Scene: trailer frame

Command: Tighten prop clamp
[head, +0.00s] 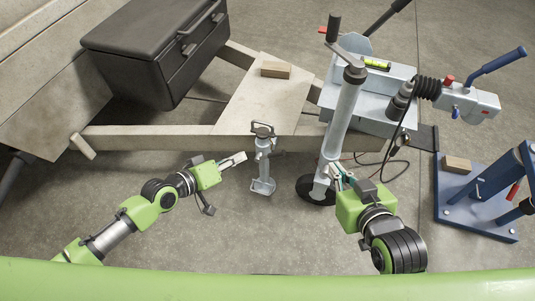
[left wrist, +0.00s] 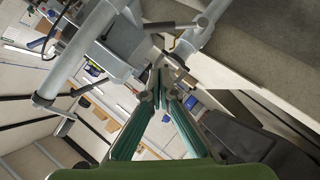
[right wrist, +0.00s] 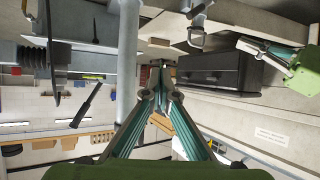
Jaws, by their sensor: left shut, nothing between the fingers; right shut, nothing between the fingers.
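The grey prop (head: 262,165) stands upright at the near beam of the trailer frame (head: 190,138), its foot plate down by the floor. Its clamp (head: 263,131) sits at the beam; whether it is tight cannot be told. In the right wrist view the clamp (right wrist: 196,38) shows near the top. My left gripper (head: 240,158) is shut and empty, just left of the prop, with a small gap. My right gripper (head: 336,172) is shut and empty, close to the lower part of the jockey wheel tube (head: 343,122); contact cannot be told.
The jockey wheel (head: 314,190) stands right of the prop. A black toolbox (head: 155,50) and a wooden block (head: 276,70) sit on the frame. The coupling (head: 468,100) and a blue stand (head: 470,205) are at the right. Floor in front of the prop is clear.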

